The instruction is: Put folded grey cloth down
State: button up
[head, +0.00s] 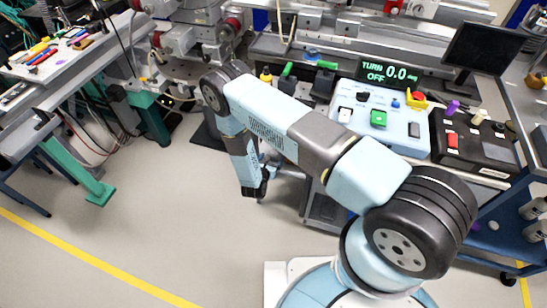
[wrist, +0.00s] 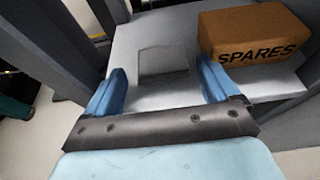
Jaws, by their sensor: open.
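The folded grey cloth (wrist: 163,62) lies flat on a grey shelf (wrist: 135,40), as the wrist view shows. My gripper (wrist: 162,70) is open, with its two blue fingers wide apart on either side of the cloth in the picture. The cloth appears beyond the fingertips, and neither finger visibly touches it. I cannot tell the exact gap between fingers and shelf. In the head view my own arm reaches down beside the bench, and the cloth is not visible there.
A brown cardboard box marked SPARES (wrist: 255,35) stands on the shelf, close to the right finger. Grey posts (wrist: 45,45) rise at the left. In the head view, a control panel (head: 385,118) and a monitor (head: 483,47) are on the bench.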

jog(key=v, duration=0.8)
dwell(0.4)
